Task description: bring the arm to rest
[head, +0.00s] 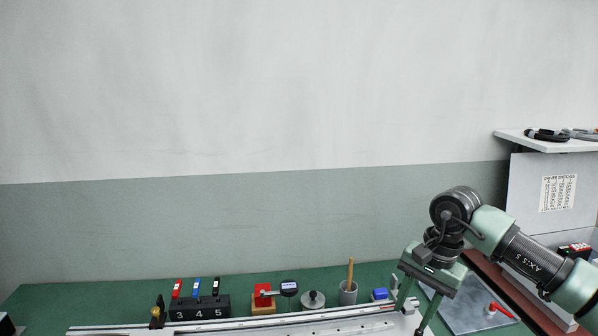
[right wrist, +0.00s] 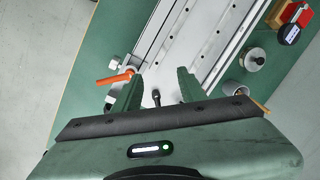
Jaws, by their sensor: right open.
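My right arm comes in from the right in the head view and bends down over the bench. Its green gripper (head: 411,312) points down near the right end of a long pale metal rail (head: 290,322). In the right wrist view the two fingers of this gripper (right wrist: 157,90) stand apart. A small dark knob or bolt head (right wrist: 156,97) shows between them, and I cannot tell its distance from them. No object is held. An orange lever (right wrist: 114,78) lies beside the left finger. My left gripper is not in view.
The green bench (head: 60,300) carries a black block marked 3 4 5 (head: 199,308), a dial gauge (head: 289,288), a round metal knob (head: 313,299), a grey cup with a stick (head: 348,292) and a blue block (head: 380,294). A grey plate with a red handle (head: 470,310) lies right.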

